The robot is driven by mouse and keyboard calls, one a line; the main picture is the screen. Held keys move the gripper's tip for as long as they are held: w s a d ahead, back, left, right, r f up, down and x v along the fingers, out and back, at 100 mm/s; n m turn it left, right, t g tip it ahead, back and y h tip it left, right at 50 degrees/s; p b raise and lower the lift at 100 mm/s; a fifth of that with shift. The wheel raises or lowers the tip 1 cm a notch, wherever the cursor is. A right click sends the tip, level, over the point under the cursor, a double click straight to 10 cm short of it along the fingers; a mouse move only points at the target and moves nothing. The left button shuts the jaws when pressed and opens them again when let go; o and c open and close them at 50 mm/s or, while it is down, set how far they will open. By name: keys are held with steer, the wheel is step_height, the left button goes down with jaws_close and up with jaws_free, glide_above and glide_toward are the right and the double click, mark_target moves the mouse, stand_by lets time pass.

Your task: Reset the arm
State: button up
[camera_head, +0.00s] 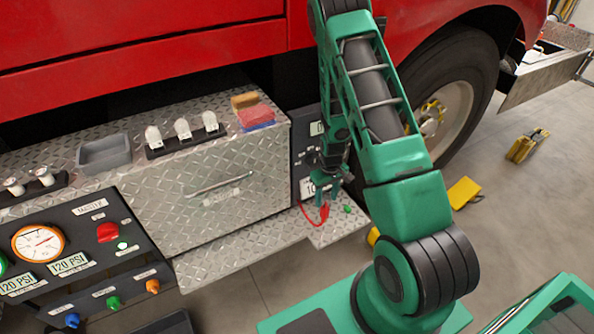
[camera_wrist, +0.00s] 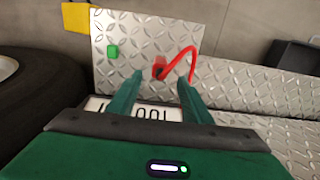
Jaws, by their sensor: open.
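My gripper (camera_head: 325,187) is at the end of my green arm, low beside the right end of the silver tread-plate cabinet. In the wrist view my gripper (camera_wrist: 158,88) has its two green fingers apart, with nothing held between them. A red curved cable or handle (camera_wrist: 180,62) with a dark base stands on the tread plate just beyond the fingertips; it also shows in the head view (camera_head: 322,213). A small green block or button (camera_wrist: 112,52) sits to its left on the plate. A white display reading about 100 (camera_wrist: 150,112) is partly hidden by the fingers.
The tread-plate step (camera_head: 250,240) runs below the cabinet drawer (camera_head: 205,190). A control panel with a gauge (camera_head: 38,244) is at left. A grey tray (camera_head: 104,152) and a sponge stack (camera_head: 255,114) lie on top. Yellow chocks (camera_head: 464,192) are on the floor near the tyre (camera_head: 455,85).

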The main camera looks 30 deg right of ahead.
steer(key=s+d+r+m, duration=0.15)
steer(key=s+r, duration=0.25)
steer(key=r, duration=0.9)
steer(key=s+r+m, duration=0.2)
steer(key=s+r, duration=0.2)
steer(key=r, duration=0.9)
steer(key=s+a+r+m, duration=0.1)
steer(key=s+a+r, duration=0.1)
steer(key=s+r, duration=0.5)
steer(key=s+a+r+m, duration=0.1)
steer(key=s+r+m, duration=0.1)
steer(key=s+r, duration=0.5)
steer(key=s, duration=0.6)
steer(key=shift+s+a, duration=0.35)
